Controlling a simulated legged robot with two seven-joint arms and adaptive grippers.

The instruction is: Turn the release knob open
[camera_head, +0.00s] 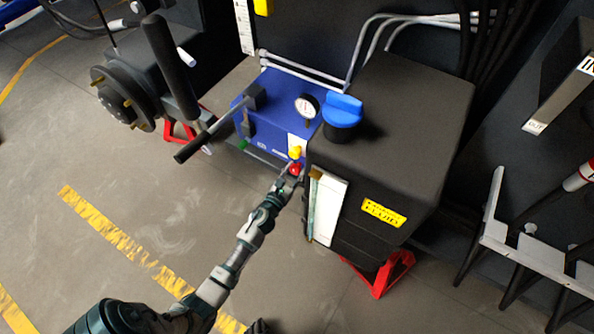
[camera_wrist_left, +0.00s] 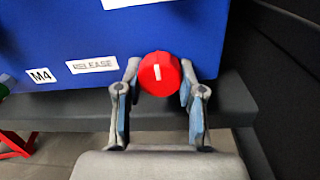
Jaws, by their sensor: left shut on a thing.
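In the head view the knob (camera_head: 295,169) shows small, just below a yellow knob (camera_head: 295,152). My left gripper (camera_wrist_left: 160,88) is shut on the red knob, one finger on each side of it. The same gripper (camera_head: 286,180) shows at the arm's end in the head view. My right gripper is not in view.
A black tank (camera_head: 400,130) with a blue cap (camera_head: 342,110) stands close to the right of my left gripper. A black-gripped lever (camera_head: 195,145) sticks out on the left. A gauge (camera_head: 306,107) tops the blue box. Open floor lies at lower left.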

